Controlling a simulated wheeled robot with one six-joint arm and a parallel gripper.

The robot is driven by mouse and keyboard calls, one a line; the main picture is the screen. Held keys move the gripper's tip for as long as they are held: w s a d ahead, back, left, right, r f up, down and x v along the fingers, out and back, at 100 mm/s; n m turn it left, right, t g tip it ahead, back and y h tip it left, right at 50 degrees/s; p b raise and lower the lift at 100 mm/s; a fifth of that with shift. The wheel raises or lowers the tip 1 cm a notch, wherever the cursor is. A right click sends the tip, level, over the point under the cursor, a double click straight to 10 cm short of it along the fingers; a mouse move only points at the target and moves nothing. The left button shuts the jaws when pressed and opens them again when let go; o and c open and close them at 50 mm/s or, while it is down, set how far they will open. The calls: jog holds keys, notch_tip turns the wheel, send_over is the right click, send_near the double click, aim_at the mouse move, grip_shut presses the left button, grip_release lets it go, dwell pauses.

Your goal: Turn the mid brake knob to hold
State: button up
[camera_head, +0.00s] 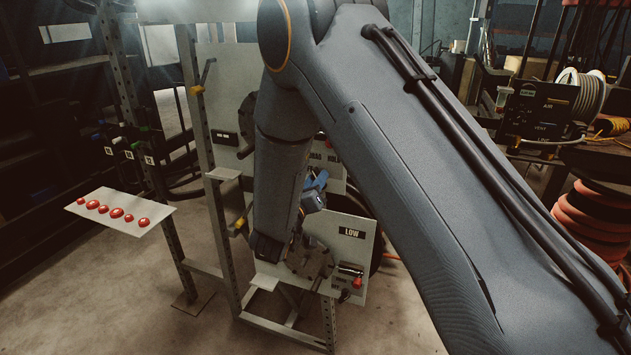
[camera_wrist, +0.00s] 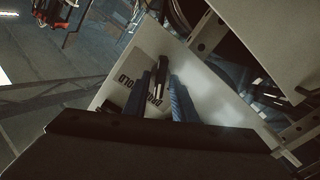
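The mid brake panel (camera_wrist: 203,88) is a pale plate with a "DRAG HOLD" label (camera_wrist: 138,94), upside down in the wrist view. A dark bar-shaped knob (camera_wrist: 160,73) stands on it, and its setting cannot be read clearly. In the head view the panel's label (camera_head: 323,158) shows partly behind my arm, and the knob is hidden. My gripper (camera_wrist: 169,78) has its two blue fingers apart, with the knob showing in the gap between them. I cannot tell whether either finger touches it. The blue gripper (camera_head: 315,190) also shows in the head view.
Below is a panel marked LOW (camera_head: 351,233), with a red-tipped part (camera_head: 357,282) at its lower right. A metal post (camera_head: 217,215) rises close beside my arm. A hose reel (camera_head: 585,92) stands right.

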jog(key=shift+m, duration=0.3)
jog(key=m+b, duration=0.6)
jog(key=m, duration=0.5)
jog(key=shift+d, duration=0.2)
jog(key=shift+m, duration=0.3)
dwell(0.4)
jog(key=o, duration=0.7)
jog(key=shift+s, duration=0.1)
jog(key=b+v, duration=0.1)
jog(key=v, duration=0.6)
jog(key=shift+s+a, duration=0.15)
jog(key=shift+s, duration=0.2)
